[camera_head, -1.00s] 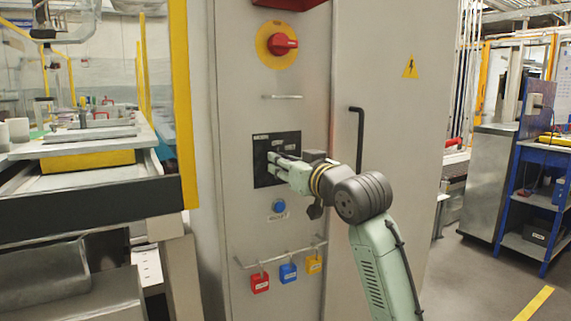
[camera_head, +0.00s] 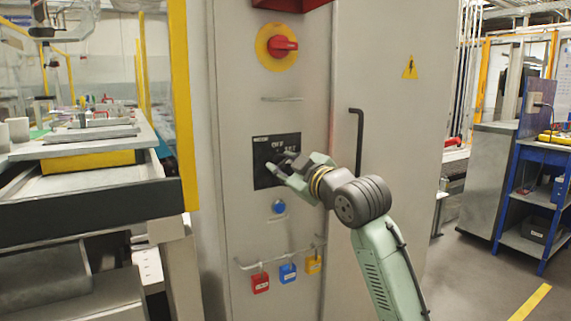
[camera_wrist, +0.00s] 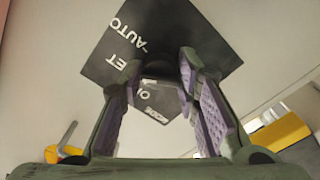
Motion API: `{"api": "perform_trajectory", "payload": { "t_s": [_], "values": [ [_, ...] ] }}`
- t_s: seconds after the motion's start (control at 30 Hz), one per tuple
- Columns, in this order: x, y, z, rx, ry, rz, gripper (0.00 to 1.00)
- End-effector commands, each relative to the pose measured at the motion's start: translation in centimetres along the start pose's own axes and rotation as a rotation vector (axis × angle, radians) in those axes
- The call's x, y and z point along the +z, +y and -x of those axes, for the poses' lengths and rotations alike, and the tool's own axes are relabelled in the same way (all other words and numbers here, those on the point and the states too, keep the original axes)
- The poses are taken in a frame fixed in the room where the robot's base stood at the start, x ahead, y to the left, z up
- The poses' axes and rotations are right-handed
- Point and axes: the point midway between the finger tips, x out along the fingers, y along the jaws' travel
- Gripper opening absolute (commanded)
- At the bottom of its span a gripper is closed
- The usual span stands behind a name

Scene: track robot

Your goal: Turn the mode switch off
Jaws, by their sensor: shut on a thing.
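The black mode switch panel (camera_head: 262,148) with white lettering is on the grey cabinet front. My gripper (camera_head: 279,166) reaches it from the right, its fingertips at the panel. In the wrist view, the purple-padded fingers of my gripper (camera_wrist: 160,68) stand on both sides of the dark switch knob (camera_wrist: 156,70) and are shut on it. The panel (camera_wrist: 185,30) looks tilted there, with "AUTO" and "ET" readable at the left. The knob is dark against the dark panel, so its exact pointing direction is unclear. In the head view my fingers hide it.
A red rotary handle (camera_head: 283,45) on a yellow disc is above the panel. A blue button (camera_head: 278,207) is just below. Red (camera_head: 260,283), blue (camera_head: 288,273) and yellow (camera_head: 314,264) padlocks hang from a rail lower down. A black door handle (camera_head: 358,140) stands to the right.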

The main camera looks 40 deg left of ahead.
Motion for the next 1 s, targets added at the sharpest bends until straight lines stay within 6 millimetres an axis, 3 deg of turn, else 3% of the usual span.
{"api": "perform_trajectory", "payload": {
  "t_s": [1.0],
  "values": [
    [0.01,-0.01,-0.02,-0.004,-0.001,0.893,0.01]
  ]
}}
